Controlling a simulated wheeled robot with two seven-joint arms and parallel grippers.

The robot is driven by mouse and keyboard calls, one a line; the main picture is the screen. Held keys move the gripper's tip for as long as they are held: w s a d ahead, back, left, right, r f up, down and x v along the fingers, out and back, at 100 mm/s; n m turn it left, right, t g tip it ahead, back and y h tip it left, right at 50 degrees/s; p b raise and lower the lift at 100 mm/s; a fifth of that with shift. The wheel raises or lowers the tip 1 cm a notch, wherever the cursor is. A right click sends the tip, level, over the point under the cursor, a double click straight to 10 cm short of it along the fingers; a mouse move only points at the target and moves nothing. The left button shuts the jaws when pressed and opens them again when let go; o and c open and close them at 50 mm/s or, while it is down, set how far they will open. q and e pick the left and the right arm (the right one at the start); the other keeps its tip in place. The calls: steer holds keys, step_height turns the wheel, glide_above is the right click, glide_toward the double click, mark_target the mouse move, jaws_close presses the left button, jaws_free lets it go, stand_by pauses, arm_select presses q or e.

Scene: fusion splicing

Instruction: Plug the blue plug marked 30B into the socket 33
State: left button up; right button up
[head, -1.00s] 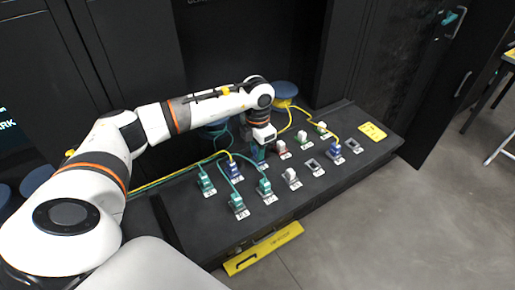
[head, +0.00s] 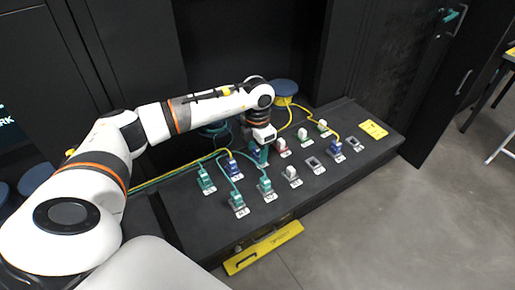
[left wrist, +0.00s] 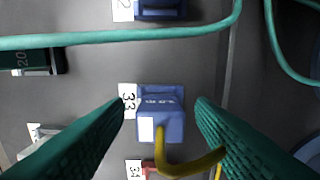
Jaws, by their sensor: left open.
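In the left wrist view a blue plug (left wrist: 172,124) with a yellow cable sits at the position labelled 33 (left wrist: 128,100). It appears seated in the socket, whose opening it hides. The small print on the plug is too blurred to read surely. My left gripper (left wrist: 160,108) is open, with one teal ribbed finger on each side of the plug and gaps visible between. In the head view my left gripper (head: 260,156) is down at the panel in the back row and hides the plug. My right gripper is not in view.
In the wrist view another blue plug (left wrist: 160,8) is above, and a teal cable (left wrist: 100,38) crosses between. A dark green connector (left wrist: 35,60) lies left. In the head view several teal plugs (head: 264,188) stand left and front; a blue plug (head: 336,147) is right.

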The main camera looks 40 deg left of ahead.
arm_select(q)
steer(key=shift+r, duration=0.1)
step_height(320, 180, up, 12)
steer(key=b, duration=0.2)
stand_by(0.4)
